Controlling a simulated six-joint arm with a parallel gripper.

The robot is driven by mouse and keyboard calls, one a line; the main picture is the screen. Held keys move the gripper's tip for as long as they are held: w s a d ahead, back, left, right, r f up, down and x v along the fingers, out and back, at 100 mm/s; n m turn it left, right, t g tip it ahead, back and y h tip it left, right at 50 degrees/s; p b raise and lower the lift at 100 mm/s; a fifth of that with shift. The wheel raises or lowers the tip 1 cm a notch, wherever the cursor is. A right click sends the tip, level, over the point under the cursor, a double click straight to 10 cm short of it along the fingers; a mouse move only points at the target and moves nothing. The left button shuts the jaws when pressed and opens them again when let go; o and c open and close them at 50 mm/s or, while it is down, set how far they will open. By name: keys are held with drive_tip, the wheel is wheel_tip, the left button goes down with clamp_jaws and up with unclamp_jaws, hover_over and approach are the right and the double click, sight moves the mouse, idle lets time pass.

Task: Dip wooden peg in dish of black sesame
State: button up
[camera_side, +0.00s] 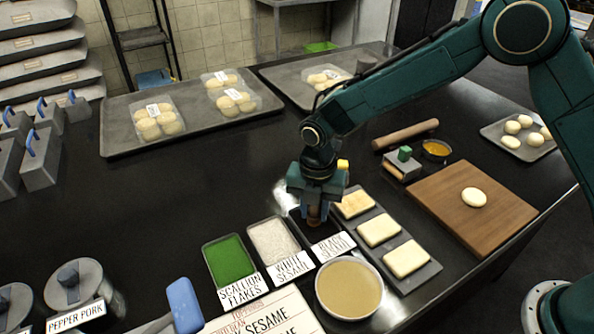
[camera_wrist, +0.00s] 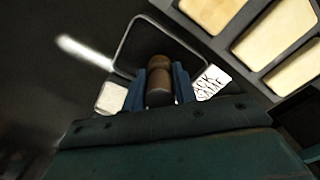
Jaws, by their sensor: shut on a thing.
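My gripper (camera_side: 315,192) is shut on the wooden peg (camera_side: 314,214), which points down over the black sesame dish (camera_side: 297,226). In the wrist view the brown peg (camera_wrist: 159,62) sits between my two blue fingers (camera_wrist: 159,88), with its round end over the dark dish (camera_wrist: 128,42). I cannot tell whether its tip touches the sesame. My gripper hides much of the dish in the side view. The black sesame label (camera_side: 333,246) stands at the dish's near edge.
Left of the dish are the white sesame dish (camera_side: 272,241) and the scallion flakes dish (camera_side: 229,261). A tray of pale square pieces (camera_side: 379,230) lies close on the right. A round bowl of tan liquid (camera_side: 349,289) stands in front.

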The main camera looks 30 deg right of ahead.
drive_tip(key=shift+f, duration=0.35)
idle(0.8)
drive_tip(key=shift+r, duration=0.15)
drive_tip(key=shift+r, duration=3.4)
